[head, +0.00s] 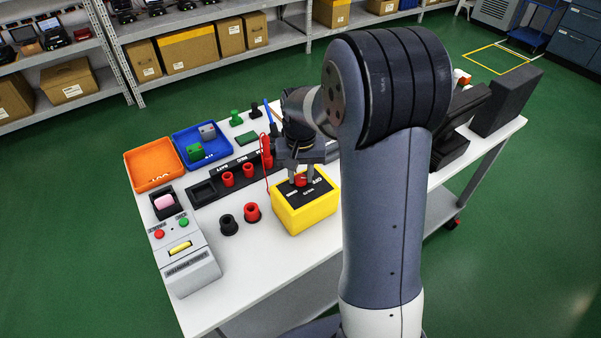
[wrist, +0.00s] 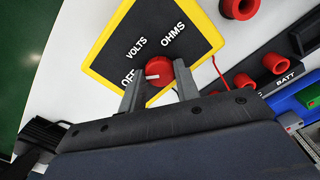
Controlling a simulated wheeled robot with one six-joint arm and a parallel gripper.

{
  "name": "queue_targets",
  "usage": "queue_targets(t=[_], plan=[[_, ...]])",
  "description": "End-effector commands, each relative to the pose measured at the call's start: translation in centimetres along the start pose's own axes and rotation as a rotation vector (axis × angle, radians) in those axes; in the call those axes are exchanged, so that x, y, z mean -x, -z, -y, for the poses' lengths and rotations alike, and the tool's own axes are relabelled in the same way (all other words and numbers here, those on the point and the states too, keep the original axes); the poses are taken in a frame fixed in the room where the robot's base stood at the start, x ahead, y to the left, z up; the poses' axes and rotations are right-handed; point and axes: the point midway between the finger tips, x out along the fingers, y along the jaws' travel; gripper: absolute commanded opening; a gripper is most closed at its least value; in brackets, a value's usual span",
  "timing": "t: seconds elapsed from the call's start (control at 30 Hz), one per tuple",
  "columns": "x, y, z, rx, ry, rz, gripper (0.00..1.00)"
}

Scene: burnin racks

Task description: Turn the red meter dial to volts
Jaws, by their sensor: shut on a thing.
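The yellow meter (head: 292,222) stands on the white table, with a black face lettered OFF, VOLTS and OHMS in the wrist view (wrist: 175,30). Its red dial (wrist: 160,88) has a white pointer mark that points left, toward the OFF label. VOLTS lies further up the face and OHMS up to the right. My gripper (wrist: 159,84) is shut on the red dial, one finger on each side. In the head view my gripper (head: 300,176) comes down from above onto the dial (head: 300,181), which shows partly between the fingers.
Black (head: 229,225) and red (head: 252,212) sockets stand left of the meter. Behind are a black strip with red sockets (head: 228,179), a blue tray (head: 189,157) and an orange tray (head: 151,181). A grey tester (head: 192,270) stands at the left edge. Bare table lies in front.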

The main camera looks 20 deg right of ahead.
Motion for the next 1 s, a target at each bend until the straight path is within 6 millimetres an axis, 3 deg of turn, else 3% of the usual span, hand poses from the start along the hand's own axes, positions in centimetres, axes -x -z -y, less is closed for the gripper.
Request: queue_targets(t=[0.7, 1.0], plan=[[0.06, 0.05, 0.00, -0.637, 0.001, -0.002, 0.08], [0.07, 0.06, 0.00, -0.829, 0.001, -0.002, 0.08]])
